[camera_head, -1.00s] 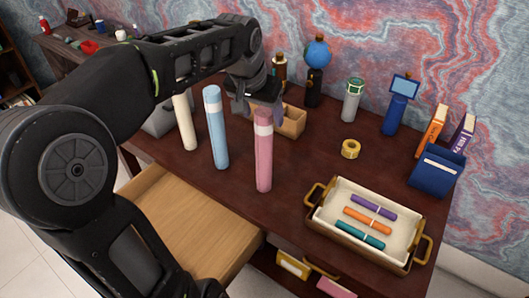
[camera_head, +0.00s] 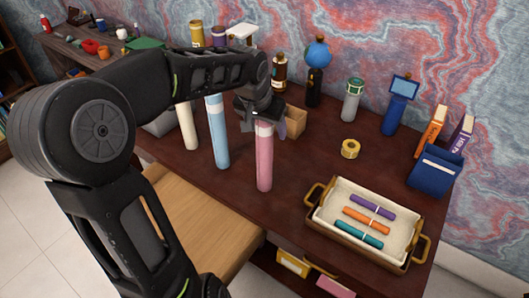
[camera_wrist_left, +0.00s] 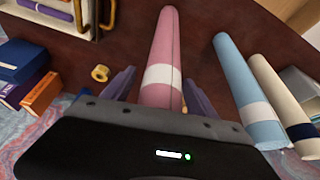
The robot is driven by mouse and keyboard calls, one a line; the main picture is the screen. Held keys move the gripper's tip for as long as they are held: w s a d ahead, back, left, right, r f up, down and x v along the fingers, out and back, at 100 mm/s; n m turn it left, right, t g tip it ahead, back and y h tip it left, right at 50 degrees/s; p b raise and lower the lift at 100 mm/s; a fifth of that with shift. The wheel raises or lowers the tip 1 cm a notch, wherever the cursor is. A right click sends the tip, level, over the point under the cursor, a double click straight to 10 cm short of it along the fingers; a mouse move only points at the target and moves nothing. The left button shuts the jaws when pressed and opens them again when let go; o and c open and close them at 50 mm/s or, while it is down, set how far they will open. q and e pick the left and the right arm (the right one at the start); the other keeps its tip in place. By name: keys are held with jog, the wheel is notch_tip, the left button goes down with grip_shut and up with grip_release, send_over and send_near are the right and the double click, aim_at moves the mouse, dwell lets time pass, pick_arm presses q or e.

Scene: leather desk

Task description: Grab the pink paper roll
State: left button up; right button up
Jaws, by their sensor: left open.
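The pink paper roll (camera_head: 264,165) stands upright on the dark desk, with a white band near its top. It also shows in the left wrist view (camera_wrist_left: 164,50), running between the two fingers. My left gripper (camera_head: 264,122) is open at the top of the pink roll, with one finger on each side of it. In the left wrist view the fingers (camera_wrist_left: 160,90) stand apart from the roll, with a gap on both sides. The gripper hides the roll's top in the head view. My right gripper is not in view.
A blue roll (camera_head: 218,140) and a cream roll (camera_head: 187,125) stand left of the pink roll. A tray (camera_head: 317,219) with small coloured rolls lies to the right. A yellow tape roll (camera_head: 350,149) and a wooden box (camera_head: 295,122) are nearby. The desk between is clear.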

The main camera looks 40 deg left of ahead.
pick_arm(q)
jog(key=shift+c, duration=0.2)
dwell(0.3)
grip_shut()
dwell(0.5)
dwell(0.4)
